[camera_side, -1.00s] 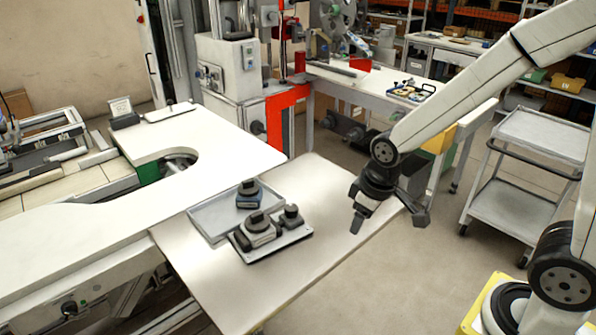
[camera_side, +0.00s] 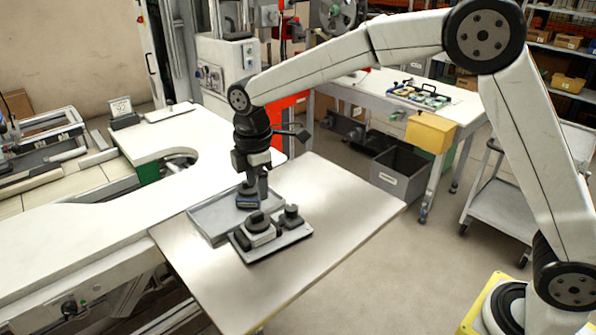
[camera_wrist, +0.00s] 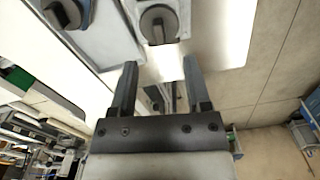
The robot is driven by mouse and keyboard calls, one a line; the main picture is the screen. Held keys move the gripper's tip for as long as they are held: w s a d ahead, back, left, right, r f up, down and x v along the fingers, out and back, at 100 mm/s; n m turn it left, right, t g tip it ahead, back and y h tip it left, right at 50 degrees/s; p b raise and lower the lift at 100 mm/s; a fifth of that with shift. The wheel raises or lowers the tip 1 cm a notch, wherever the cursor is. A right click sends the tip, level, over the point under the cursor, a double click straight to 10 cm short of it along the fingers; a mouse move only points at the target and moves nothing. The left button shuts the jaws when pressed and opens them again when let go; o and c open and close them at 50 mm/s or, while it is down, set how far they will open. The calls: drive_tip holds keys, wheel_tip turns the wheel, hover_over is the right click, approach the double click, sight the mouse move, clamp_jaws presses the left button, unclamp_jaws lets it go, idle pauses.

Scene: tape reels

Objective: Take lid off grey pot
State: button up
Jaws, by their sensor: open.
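The grey pot (camera_side: 261,239) stands on a dark-edged plate, its dark lid (camera_side: 257,222) with a raised knob on top. In the wrist view the lid's knob (camera_wrist: 158,23) shows at the top, ahead of the fingertips. A blue pot (camera_side: 248,204) with a dark lid sits in the shallow tray behind it; it also shows at the upper left of the wrist view (camera_wrist: 85,12). My gripper (camera_side: 254,188) points down, open and empty; in the side view its fingers overlap the blue pot's lid. The fingers (camera_wrist: 159,68) are spread in the wrist view.
The shallow grey tray (camera_side: 207,219) and the plate (camera_side: 252,256) lie side by side on the table (camera_side: 330,190). A small dark knobbed piece (camera_side: 292,217) stands right of the grey pot. The table's right half is clear.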

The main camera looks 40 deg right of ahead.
sight(256, 213)
drive_tip(key=shift+w+a+r+n, duration=0.1)
drive_tip(key=shift+w+a+n, duration=0.1)
drive_tip(key=shift+a+n, duration=0.15)
drive_tip(key=shift+f, duration=1.3)
drive_tip(key=shift+f, duration=0.1)
drive_tip(key=shift+d+f, duration=0.1)
drive_tip(key=shift+f, duration=2.4)
clamp_jaws()
